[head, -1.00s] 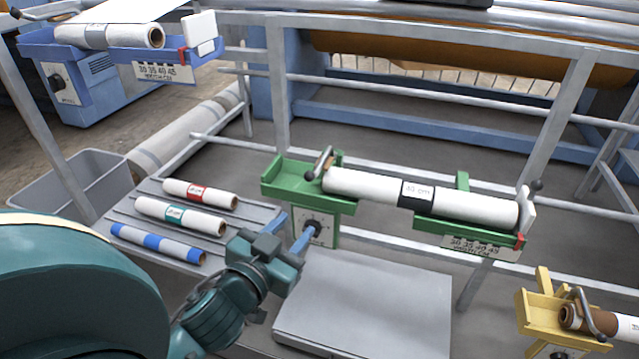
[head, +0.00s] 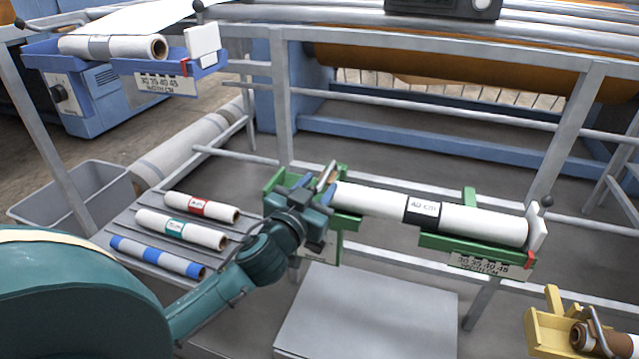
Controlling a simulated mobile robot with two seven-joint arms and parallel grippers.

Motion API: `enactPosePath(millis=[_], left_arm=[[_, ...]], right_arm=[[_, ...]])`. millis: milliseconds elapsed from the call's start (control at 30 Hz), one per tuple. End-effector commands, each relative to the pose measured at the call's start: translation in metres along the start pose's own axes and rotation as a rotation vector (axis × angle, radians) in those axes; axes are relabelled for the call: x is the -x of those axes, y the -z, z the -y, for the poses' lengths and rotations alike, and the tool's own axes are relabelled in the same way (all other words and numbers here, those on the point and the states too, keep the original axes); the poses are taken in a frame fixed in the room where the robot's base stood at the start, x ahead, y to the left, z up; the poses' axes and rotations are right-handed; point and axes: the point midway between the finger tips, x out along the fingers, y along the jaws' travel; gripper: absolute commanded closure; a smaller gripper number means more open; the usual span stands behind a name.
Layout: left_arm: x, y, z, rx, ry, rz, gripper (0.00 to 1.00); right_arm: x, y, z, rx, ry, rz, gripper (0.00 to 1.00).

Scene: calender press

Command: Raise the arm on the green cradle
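My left gripper (head: 302,184) is over the cradle's left end, just left of the metal arm. Its fingers look apart; whether they touch the arm is unclear. It hides part of the left tray and the dial plate. My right gripper is not in view.
A rack (head: 128,222) with several small rolls is at left, beside a grey bin (head: 75,185). A flat grey panel (head: 370,315) lies below the cradle. A blue cradle (head: 160,84) is upper left; a yellow cradle (head: 545,322) is lower right.

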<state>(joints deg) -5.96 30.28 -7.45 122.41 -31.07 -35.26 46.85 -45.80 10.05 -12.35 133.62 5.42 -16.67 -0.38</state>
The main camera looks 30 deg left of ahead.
Motion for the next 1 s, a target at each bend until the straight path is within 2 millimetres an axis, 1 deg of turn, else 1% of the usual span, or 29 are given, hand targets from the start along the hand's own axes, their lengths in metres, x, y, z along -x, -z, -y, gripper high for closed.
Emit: enactPosePath(millis=[33, 167, 467, 900, 1000], left_arm=[[-0.0049, 0.0008, 0.0001, -0.001, 0.0, -0.002, 0.63], [-0.0112, 0.0002, 0.0, -0.001, -0.001, 0.0, 0.63], [-0.0123, 0.0, -0.0001, 0.0, -0.001, 0.0, 0.63], [-0.0121, -0.0001, 0.0, 0.0, 0.0, 0.0, 0.99], [-0.0121, -0.0001, 0.0, 0.0, 0.0, 0.0, 1.0]], right_arm=[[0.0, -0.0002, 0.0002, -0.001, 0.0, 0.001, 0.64], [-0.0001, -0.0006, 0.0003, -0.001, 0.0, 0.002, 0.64], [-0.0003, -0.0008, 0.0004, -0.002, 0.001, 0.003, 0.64], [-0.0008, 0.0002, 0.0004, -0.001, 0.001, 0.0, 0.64], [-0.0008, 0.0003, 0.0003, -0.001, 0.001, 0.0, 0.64]])
